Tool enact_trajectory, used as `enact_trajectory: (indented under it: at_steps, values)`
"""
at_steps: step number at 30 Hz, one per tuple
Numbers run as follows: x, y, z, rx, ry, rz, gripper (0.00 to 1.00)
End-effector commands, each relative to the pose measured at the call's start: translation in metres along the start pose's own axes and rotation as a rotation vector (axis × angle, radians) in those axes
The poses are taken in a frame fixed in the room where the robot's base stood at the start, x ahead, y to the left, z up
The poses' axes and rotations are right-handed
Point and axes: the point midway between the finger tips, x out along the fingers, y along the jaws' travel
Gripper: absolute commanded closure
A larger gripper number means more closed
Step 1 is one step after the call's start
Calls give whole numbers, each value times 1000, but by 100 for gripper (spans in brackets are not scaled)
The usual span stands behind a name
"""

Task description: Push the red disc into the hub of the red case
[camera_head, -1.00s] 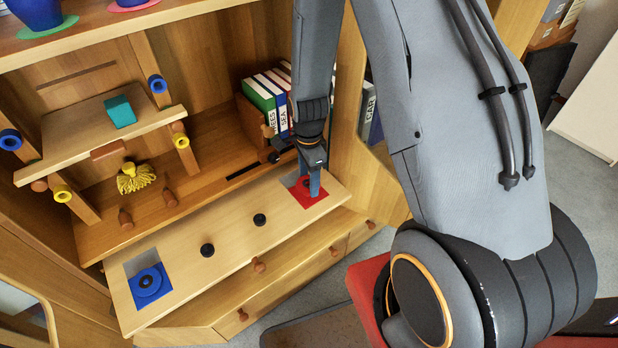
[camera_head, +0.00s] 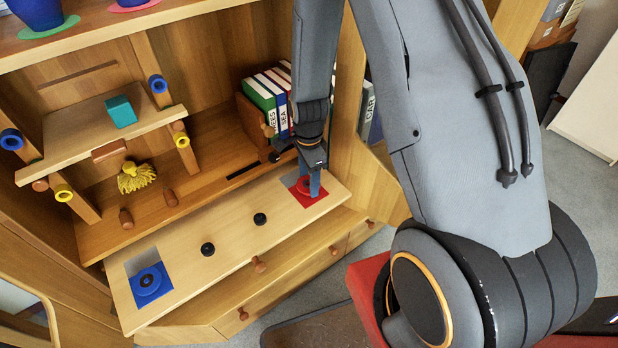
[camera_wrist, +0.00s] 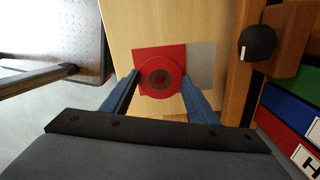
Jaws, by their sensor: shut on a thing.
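The red case (camera_wrist: 175,52) is a flat red square on the pale wooden board; it also shows in the head view (camera_head: 318,199). In the head view my gripper (camera_head: 313,188) points down at the case and partly hides the disc. I cannot tell how deep the disc sits on the hub.
A grey patch (camera_wrist: 201,62) adjoins the red case. A blue case (camera_head: 165,291) with a blue disc (camera_head: 149,281) is at the board's left end. Two black knobs (camera_head: 208,249) (camera_head: 260,219) stand between. Binders (camera_head: 268,103) and a wooden peg stand close behind my gripper.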

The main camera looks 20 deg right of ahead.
Motion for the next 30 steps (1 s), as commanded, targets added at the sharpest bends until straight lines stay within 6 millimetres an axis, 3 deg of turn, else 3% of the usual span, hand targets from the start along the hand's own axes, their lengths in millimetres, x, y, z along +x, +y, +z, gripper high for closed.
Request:
enact_trajectory:
  at_steps: [30]
  values:
    - [11, 0, 0, 0, 0, -1, 68]
